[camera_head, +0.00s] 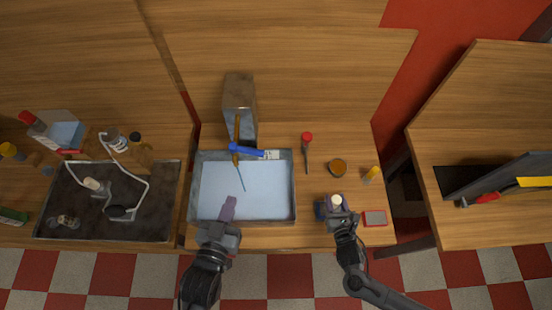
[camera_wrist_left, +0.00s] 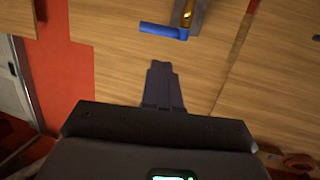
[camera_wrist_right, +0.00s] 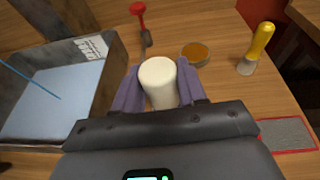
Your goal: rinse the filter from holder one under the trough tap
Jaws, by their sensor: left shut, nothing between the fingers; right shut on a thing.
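A white cylinder (camera_head: 336,201), which looks like the filter, stands between the fingers of my right gripper (camera_head: 338,208). It also shows in the right wrist view (camera_wrist_right: 158,82), with a purple-grey finger on each side. A blue piece (camera_head: 320,211) shows beside it; I cannot tell if this is holder one. The grey trough (camera_head: 293,190) lies to the left. The brass tap (camera_head: 236,128) with a blue lever (camera_head: 246,151) is at its back. A thin blue line (camera_head: 241,180) runs down from the tap, perhaps water. My left gripper (camera_head: 229,203) is shut and empty over the trough's front part.
A dark tray (camera_head: 50,225) with bottles and a tubular rack stands far left.

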